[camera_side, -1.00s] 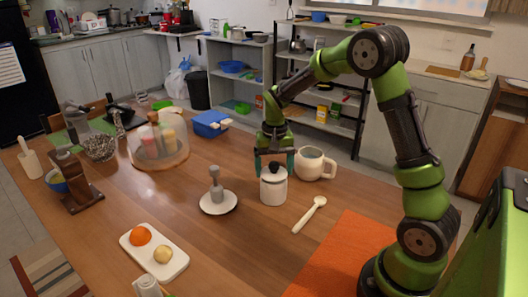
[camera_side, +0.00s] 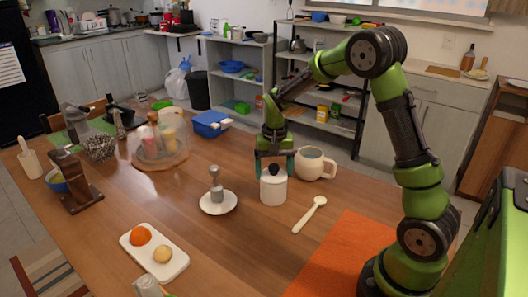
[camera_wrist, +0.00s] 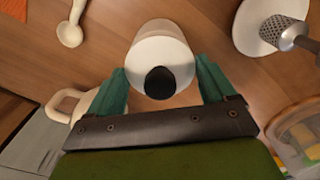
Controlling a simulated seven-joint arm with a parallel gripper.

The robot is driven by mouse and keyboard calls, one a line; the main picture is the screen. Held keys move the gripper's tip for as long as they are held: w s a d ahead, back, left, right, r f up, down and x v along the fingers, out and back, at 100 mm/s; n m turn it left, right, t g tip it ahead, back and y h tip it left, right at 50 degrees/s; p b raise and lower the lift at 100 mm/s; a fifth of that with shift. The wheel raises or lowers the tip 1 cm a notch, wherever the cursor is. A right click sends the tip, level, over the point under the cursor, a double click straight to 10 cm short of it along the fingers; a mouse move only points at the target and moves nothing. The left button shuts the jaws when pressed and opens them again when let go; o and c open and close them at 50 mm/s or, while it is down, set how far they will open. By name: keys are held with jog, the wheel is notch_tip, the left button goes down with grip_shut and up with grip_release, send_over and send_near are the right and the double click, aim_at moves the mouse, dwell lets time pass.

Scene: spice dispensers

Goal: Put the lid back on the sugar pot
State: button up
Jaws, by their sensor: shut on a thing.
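The sugar pot (camera_side: 272,191) is a white, upright cylinder on the wooden table. Its lid (camera_wrist: 158,54), white with a black knob (camera_wrist: 160,83), is at the pot's mouth; I see no clear gap between them. My gripper (camera_side: 274,161) points down at the pot's top, its teal fingers on either side of the lid. In the wrist view my gripper (camera_wrist: 162,86) is shut on the lid's sides, with the knob between the fingers. The exact finger contact and the lid's seating are partly hidden.
A cream mug (camera_side: 313,164) stands close behind the pot at right. A white spoon (camera_side: 309,215) lies at front right. A grater on a white saucer (camera_side: 218,207) is at left. Farther left are a glass dome (camera_side: 160,142) and a tray with fruit (camera_side: 154,268). Table between is clear.

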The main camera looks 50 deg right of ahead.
aim_at(274, 164)
jog(key=o, duration=0.9)
jog(key=shift+c, duration=0.2)
notch_tip(274, 164, up, 17)
jog(key=s+a+n+t+y, duration=0.2)
jog(key=s+a+n+t, duration=0.3)
jog(key=s+a, duration=0.9)
jog(key=s+t, duration=0.2)
jog(key=s, duration=0.1)
jog(key=shift+a+f, duration=0.25)
